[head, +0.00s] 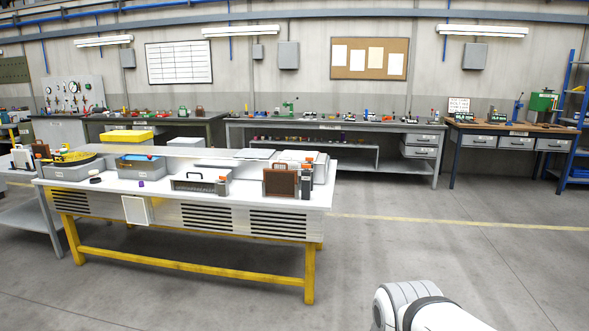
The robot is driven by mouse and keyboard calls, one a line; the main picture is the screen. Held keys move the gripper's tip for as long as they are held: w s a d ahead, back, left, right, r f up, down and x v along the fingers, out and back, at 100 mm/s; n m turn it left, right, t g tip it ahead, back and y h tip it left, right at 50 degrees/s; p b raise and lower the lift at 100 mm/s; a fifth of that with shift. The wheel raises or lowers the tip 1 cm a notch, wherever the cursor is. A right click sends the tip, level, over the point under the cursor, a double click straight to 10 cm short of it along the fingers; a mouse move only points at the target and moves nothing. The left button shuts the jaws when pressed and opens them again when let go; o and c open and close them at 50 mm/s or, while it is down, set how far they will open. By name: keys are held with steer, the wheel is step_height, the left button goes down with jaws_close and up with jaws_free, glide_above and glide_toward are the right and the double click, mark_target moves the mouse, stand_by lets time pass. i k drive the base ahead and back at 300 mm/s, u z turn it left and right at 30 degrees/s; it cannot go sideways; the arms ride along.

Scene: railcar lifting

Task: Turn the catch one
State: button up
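I cannot make out a catch for certain in the head view; any such part is too small to tell. A white worktable (330,196) on a yellow frame stands at the left centre. Its front has slatted vents and a small white square panel (137,210). On its top are a dark ribbed unit with a handle (194,183), a brown finned box with a handle (280,181) and small grey parts with orange tops. My gripper is not in view; only a white link of my arm shows at the bottom right, apart from the table.
Grey bins (140,167) and a purple piece (141,184) sit on the table's left. Long benches (395,127) line the back wall. A wooden-topped bench (480,127) and blue shelving (570,100) stand at right. The concrete floor right of the table is clear.

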mark_target(306, 167)
steer(key=i, duration=1.2)
steer(key=u, duration=0.25)
steer(key=i, duration=2.6)
steer(key=z, duration=0.2)
